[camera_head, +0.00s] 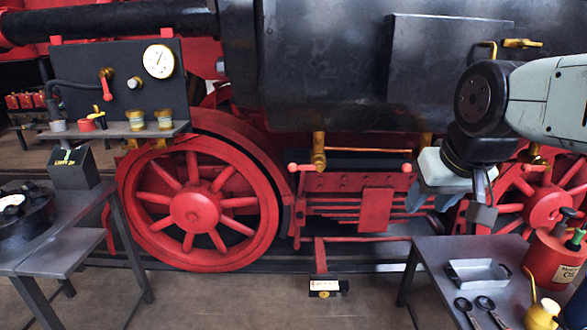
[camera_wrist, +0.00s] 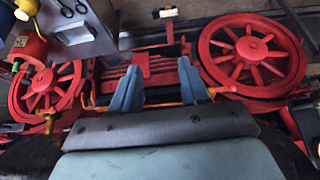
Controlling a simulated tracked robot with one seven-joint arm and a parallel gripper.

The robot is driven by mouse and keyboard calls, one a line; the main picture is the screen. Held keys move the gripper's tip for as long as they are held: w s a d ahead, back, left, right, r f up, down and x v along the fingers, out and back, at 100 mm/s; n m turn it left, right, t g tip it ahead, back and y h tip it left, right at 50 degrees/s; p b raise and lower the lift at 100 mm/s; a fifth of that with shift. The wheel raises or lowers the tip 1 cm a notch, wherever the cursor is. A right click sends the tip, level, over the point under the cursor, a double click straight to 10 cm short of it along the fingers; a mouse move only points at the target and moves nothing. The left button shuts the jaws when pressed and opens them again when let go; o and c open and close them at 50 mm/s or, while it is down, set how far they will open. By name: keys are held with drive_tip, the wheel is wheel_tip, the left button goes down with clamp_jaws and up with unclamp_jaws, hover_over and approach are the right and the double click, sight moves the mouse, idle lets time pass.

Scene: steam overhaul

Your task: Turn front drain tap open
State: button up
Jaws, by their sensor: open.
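A brass drain tap (camera_head: 319,150) hangs under the front part of the black cylinder, with a red-knobbed rod beside it. Another brass fitting (camera_head: 537,155) shows at the right, partly behind my arm. I cannot tell for certain which is the front drain tap. My gripper (camera_head: 430,200) hangs to the right of the first tap, before the red frame, and is apart from it. In the wrist view its two blue fingers (camera_wrist: 158,82) are spread with nothing between them. A small brass part (camera_wrist: 213,91) shows to the right of the fingers there.
Red spoked wheels (camera_head: 197,208) flank the red frame. A table (camera_head: 430,258) at the lower right holds a metal tray (camera_head: 477,272), a red oil can (camera_head: 552,260) and two tools. Another table (camera_head: 85,262) stands at the left, below a gauge panel (camera_head: 120,80).

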drive_tip(key=shift+o, duration=0.8)
drive_tip(key=shift+w, duration=0.1)
drive_tip(key=w+a+f+n+g+h, duration=0.15)
drive_tip(key=w+n+g+h, duration=0.25)
drive_tip(key=w+n, duration=0.55)
drive_tip(key=n+t+h, duration=0.7)
drive_tip(key=n+h, duration=0.5)
drive_tip(key=n, duration=0.6)
approach(293, 167)
drive_tip(key=x, duration=0.7)
drive_tip(key=w+f+x, duration=0.1)
drive_tip(key=x, duration=0.2)
drive_tip(key=shift+w, duration=0.15)
drive_tip(key=shift+c, duration=0.3)
drive_tip(key=shift+r, duration=0.15)
clamp_jaws()
